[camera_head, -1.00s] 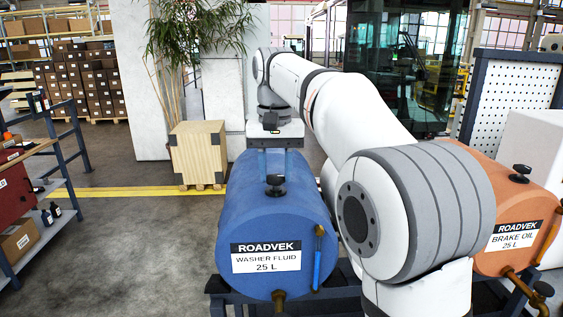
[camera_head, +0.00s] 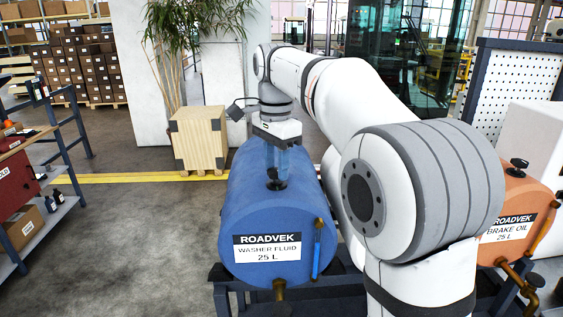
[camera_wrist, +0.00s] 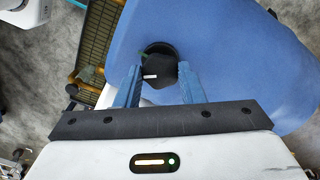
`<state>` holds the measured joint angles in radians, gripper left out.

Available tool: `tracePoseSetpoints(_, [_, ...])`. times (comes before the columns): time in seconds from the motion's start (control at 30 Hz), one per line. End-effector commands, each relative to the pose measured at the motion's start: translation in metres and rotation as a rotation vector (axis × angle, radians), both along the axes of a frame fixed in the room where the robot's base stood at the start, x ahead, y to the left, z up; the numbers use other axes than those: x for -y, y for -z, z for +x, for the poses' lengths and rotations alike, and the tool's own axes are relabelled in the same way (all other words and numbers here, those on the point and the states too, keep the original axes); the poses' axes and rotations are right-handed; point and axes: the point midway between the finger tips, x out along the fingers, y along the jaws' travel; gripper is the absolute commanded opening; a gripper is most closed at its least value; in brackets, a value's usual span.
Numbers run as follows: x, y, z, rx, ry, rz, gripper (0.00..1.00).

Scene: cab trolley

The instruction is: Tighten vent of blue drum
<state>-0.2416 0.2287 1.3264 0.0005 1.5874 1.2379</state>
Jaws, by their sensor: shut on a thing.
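The blue drum (camera_head: 275,205) lies on its side on a dark rack, with a white ROADVEK washer fluid label on its front end. Its black vent cap (camera_head: 277,184) stands on top. The cap also shows in the wrist view (camera_wrist: 158,69), with a white mark on it. My gripper (camera_head: 277,172) points down from above, its blue fingers around the cap. In the wrist view the fingers (camera_wrist: 160,84) sit on either side of the cap, shut on it. The far side of the cap is partly hidden.
An orange brake oil drum (camera_head: 515,222) with its own black vent cap (camera_head: 519,164) lies at the right, partly behind my arm. A wooden crate (camera_head: 199,140) stands behind left. A shelf (camera_head: 65,205) stands at far left. The floor between is clear.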

Motion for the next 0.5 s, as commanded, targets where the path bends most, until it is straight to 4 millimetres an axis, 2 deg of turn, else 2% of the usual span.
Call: tracePoseSetpoints(0.5, [0.0010,-0.0035,0.0010,0.010,0.428,0.001,0.13])
